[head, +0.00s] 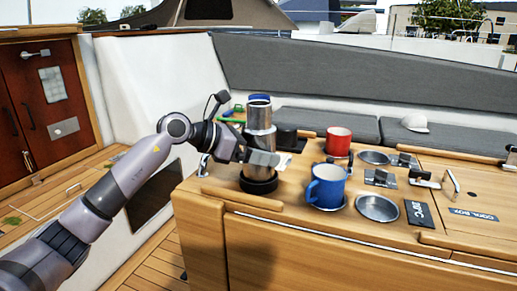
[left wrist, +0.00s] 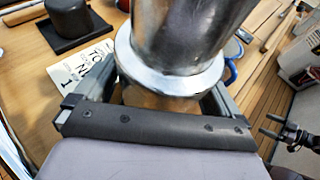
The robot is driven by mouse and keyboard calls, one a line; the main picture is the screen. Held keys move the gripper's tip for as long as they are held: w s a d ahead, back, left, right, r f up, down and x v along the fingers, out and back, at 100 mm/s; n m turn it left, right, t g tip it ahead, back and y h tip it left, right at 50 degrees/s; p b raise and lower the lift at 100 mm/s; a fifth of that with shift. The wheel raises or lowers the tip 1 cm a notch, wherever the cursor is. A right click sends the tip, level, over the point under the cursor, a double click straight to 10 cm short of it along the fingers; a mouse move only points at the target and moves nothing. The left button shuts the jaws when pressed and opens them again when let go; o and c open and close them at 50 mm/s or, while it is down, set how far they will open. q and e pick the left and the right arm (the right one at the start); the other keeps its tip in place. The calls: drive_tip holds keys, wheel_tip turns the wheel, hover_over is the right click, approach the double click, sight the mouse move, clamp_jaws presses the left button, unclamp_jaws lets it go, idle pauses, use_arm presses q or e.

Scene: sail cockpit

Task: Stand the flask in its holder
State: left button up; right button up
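The flask (head: 259,117) is a shiny metal cylinder, upright in the head view. My left gripper (head: 262,157) is closed around its lower part. In the left wrist view the flask (left wrist: 185,40) shows large, with a flared metal collar between the two fingers. The holder, a black ring (head: 258,182), is directly below the gripper on the wooden counter. The flask's lower end meets the ring in the picture; I cannot tell whether it is fully seated. My right gripper (left wrist: 272,126) shows small at the right edge of the left wrist view, its fingers apart and empty.
A black pot (head: 286,138) and a printed paper (left wrist: 82,65) are close to the flask. A blue mug (head: 327,186), a red mug (head: 338,141) and metal dishes (head: 377,208) stand to its right. A wooden rail (head: 263,212) runs along the counter's near edge.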

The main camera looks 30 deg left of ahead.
use_arm(q)
drive_tip(key=shift+r, duration=0.1)
use_arm(e)
drive_tip(key=shift+w+r, duration=0.1)
drive_tip(key=shift+r, duration=0.15)
use_arm(q)
drive_tip(key=shift+r+p, duration=0.25)
drive_tip(key=shift+p, duration=0.05)
drive_tip(key=b+v, duration=0.3)
drive_tip(key=v, duration=0.9)
drive_tip(key=shift+b, duration=0.35)
use_arm(e)
drive_tip(key=shift+w+a+f, duration=0.1)
drive_tip(key=shift+a+f, duration=0.1)
drive_tip(key=shift+f, duration=0.35)
drive_tip(key=shift+w+a+f, duration=0.1)
drive_tip(key=shift+a+f, duration=0.1)
drive_tip(key=shift+f, duration=0.35)
use_arm(q)
drive_tip(key=shift+r, duration=0.1)
use_arm(e)
drive_tip(key=shift+d, duration=0.1)
